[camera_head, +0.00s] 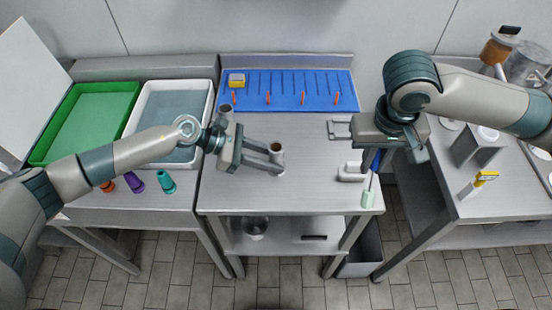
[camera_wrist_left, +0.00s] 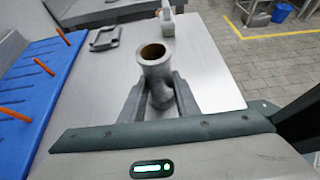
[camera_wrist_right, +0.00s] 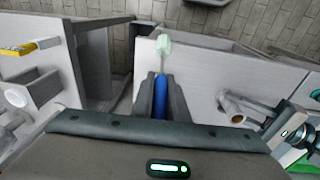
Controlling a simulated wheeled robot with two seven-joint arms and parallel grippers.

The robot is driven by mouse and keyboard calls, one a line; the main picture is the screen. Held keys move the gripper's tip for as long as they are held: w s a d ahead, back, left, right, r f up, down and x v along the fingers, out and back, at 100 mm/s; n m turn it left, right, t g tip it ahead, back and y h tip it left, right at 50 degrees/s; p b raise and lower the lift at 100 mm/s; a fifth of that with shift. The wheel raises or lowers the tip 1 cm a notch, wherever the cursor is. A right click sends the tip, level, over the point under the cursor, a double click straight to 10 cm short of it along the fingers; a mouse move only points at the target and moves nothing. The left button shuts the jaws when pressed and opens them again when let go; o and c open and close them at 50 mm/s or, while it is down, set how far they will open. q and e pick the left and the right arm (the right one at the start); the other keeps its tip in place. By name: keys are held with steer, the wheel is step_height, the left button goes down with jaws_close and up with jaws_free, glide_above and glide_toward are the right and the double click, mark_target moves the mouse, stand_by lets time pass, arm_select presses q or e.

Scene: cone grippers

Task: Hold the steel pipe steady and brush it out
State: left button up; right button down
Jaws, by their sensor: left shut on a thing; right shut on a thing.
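The steel pipe (camera_head: 277,153) is a short grey tube with a rust-brown open mouth. It stands above the middle table, between the fingers of my left gripper (camera_head: 270,160), which is shut on it. In the left wrist view the pipe (camera_wrist_left: 155,75) shows its open end facing up. My right gripper (camera_head: 372,155) is shut on the blue handle of a brush (camera_head: 375,161). The pale green brush head (camera_wrist_right: 163,45) points away from the gripper, near the table's front right corner in the head view. The brush is apart from the pipe, to its right.
A dark-mouthed grey cylinder (camera_head: 226,109) stands behind my left gripper. White (camera_head: 205,88) and green (camera_head: 48,148) trays stand left.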

steer(key=shift+a, duration=0.1)
stand_by(0.6)
steer(key=a, duration=0.1)
step_height(320, 180, up, 9)
steer(key=n+g+y, duration=0.1)
steer(key=n+y, duration=0.4)
steer(key=n, duration=1.3)
glide_above(276, 158)
steer(key=w+a, duration=0.1)
steer(key=w, duration=0.1)
steer(key=shift+r, duration=0.2)
steer(key=shift+f, duration=0.25)
step_height(276, 158, down, 6)
steer(key=shift+f, duration=0.25)
steer(key=shift+f, duration=0.2)
steer(key=shift+f, duration=2.35)
